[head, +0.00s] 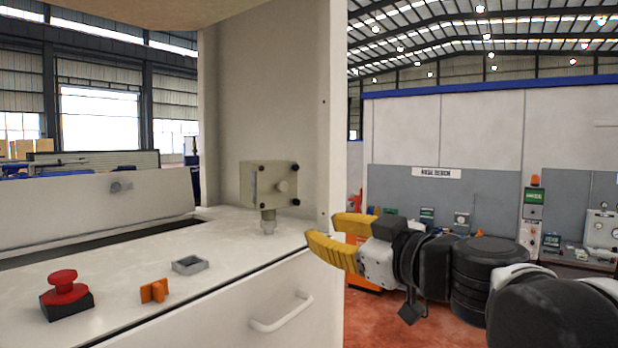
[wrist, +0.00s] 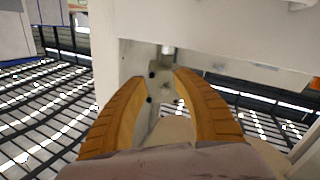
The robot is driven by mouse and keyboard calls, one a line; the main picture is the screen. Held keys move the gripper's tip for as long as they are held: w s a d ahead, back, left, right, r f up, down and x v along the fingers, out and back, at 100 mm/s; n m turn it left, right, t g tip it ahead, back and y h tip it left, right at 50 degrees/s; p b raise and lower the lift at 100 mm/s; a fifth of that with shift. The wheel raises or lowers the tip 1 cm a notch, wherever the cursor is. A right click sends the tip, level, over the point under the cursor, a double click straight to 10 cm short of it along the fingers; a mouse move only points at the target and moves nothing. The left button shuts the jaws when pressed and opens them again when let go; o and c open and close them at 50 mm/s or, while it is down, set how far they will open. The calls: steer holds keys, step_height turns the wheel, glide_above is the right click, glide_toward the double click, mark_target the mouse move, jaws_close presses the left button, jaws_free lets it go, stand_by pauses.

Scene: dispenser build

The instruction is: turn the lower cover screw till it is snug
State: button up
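A beige dispenser box (head: 268,184) with a round knob (head: 282,186) on its cover stands at the upright panel, a metal spout (head: 268,222) below it. Dark screw heads show at its cover corners; the lower right one (head: 296,202) is the lower cover screw as I read it. My gripper (head: 322,228) is to the right of and below the box, its yellow fingers apart and empty. In the wrist view the box (wrist: 172,99) shows beyond the open fingers, seemingly upside down, with two dark screws near the left finger. I see no contact. Screw tightness cannot be told.
On the white counter (head: 220,250) are a red stop button (head: 64,288), an orange piece (head: 153,291) and a small grey tray (head: 190,265). A drawer handle (head: 282,312) sticks out in front. The upright panel's edge (head: 330,120) is close to my gripper.

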mark_target(297, 202)
steer(key=shift+t, duration=0.3)
steer(key=w+a+r+p, duration=0.1)
steer(key=w, duration=0.2)
steer(key=w+a+r, duration=0.1)
steer(key=w+a, duration=0.1)
steer(key=w, duration=0.1)
steer(key=w+a+r+p, duration=0.1)
steer(key=w+a, duration=0.1)
steer(key=w, duration=0.2)
steer(key=shift+w+p, duration=0.1)
steer(key=shift+p, duration=0.25)
jaws_close()
